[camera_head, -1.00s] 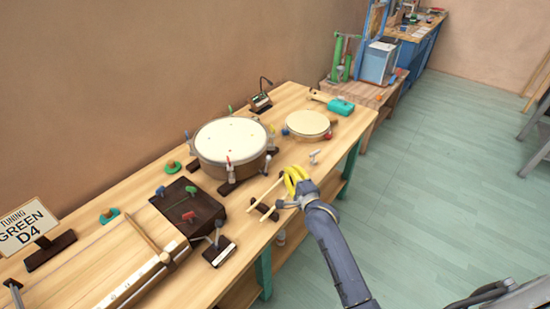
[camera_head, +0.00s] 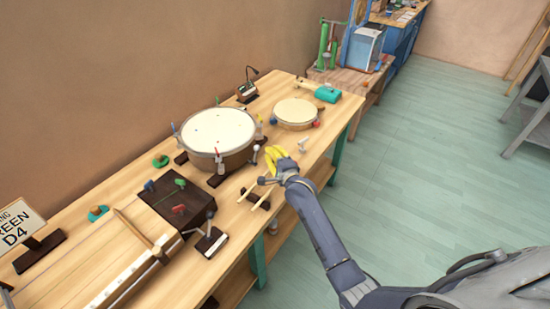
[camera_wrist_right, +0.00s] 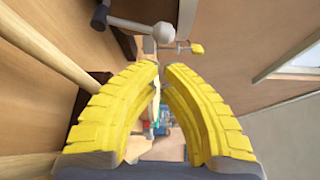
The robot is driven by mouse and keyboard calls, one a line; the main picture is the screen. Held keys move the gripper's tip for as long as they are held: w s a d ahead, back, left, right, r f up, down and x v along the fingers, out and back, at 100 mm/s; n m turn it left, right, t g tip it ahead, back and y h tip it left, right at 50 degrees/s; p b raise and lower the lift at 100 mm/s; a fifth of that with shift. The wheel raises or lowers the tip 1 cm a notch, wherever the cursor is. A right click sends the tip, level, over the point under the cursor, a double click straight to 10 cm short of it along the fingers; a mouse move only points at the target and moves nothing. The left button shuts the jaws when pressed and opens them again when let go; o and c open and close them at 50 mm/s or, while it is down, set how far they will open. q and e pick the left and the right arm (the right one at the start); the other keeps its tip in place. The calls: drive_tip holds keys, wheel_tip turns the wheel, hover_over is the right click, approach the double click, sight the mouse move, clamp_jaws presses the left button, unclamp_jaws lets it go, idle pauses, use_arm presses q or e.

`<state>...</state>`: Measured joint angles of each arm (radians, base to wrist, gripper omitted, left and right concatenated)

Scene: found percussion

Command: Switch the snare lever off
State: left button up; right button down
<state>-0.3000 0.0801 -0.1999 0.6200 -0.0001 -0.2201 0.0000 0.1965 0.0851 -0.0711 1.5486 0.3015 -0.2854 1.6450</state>
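A dark rod with a pale ball end (camera_head: 256,148), which looks like the snare lever, stands at the right side of the big drum (camera_head: 218,134). In the right wrist view the pale ball (camera_wrist_right: 163,33) is just beyond my fingertips, a little apart from them. My right gripper (camera_head: 275,153) has yellow fingers and is just right of the ball, low over the bench. Its fingertips (camera_wrist_right: 160,66) nearly meet, with nothing seen held between them. A second ball-topped lever stands on a dark base (camera_head: 212,243) at the bench's front. My left gripper is out of view.
Two wooden sticks (camera_head: 259,200) lie on a dark rest beside my right gripper. A smaller drum (camera_head: 296,112), a teal-headed mallet (camera_head: 327,94) and a small white peg (camera_head: 303,144) are farther along the bench. A dark box (camera_head: 177,202) with coloured knobs stands left.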

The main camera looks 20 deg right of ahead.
drive_tip(key=shift+w+a+f, duration=0.1)
drive_tip(key=shift+w+a, duration=0.05)
drive_tip(key=shift+w, duration=0.85)
drive_tip(key=shift+w+a+f, duration=0.1)
drive_tip(key=shift+w, duration=0.9)
drive_tip(key=shift+d+r, duration=0.1)
